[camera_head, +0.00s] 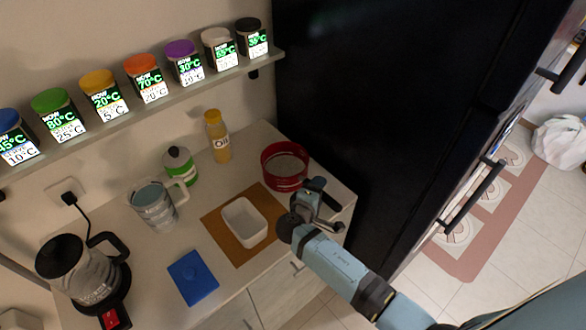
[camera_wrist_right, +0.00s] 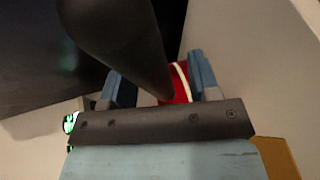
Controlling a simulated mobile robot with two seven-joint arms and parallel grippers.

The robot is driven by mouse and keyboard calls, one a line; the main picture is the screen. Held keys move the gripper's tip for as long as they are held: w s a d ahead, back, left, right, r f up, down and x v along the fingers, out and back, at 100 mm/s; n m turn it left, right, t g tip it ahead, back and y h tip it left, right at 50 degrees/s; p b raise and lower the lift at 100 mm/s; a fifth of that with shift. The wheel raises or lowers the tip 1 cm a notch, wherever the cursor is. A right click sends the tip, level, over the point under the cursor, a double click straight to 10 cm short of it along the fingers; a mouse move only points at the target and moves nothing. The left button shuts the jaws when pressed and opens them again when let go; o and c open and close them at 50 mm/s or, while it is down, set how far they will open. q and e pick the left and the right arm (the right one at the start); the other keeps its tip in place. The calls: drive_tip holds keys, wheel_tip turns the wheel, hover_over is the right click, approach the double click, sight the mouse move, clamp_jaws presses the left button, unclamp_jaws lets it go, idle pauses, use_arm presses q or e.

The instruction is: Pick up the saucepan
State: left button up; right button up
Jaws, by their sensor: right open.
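The red saucepan (camera_head: 285,168) stands at the right end of the counter, near the black fridge side. Part of its red wall shows between my fingers in the right wrist view (camera_wrist_right: 182,88). A thick dark bar, which looks like its handle (camera_wrist_right: 125,45), crosses that view from the top towards the red wall. My right gripper (camera_head: 318,196) is open at the saucepan's right front side, with its fingers (camera_wrist_right: 162,85) on either side of the bar's lower end. I cannot tell whether they touch it. My left gripper is not in view.
A white bowl (camera_head: 244,224) on a brown board (camera_head: 213,222) stands close left of my right gripper. An oil bottle (camera_head: 218,140), a green-white container (camera_head: 180,168), a glass jug (camera_head: 154,207), a blue mat (camera_head: 193,278) and a kettle (camera_head: 85,270) stand further left. A spice shelf (camera_head: 168,105) hangs above.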

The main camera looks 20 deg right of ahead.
drive_tip(key=shift+s+a+r, duration=0.1)
drive_tip(key=shift+a, duration=0.05)
drive_tip(key=shift+c, duration=0.9)
drive_tip(key=c, duration=0.4)
clamp_jaws()
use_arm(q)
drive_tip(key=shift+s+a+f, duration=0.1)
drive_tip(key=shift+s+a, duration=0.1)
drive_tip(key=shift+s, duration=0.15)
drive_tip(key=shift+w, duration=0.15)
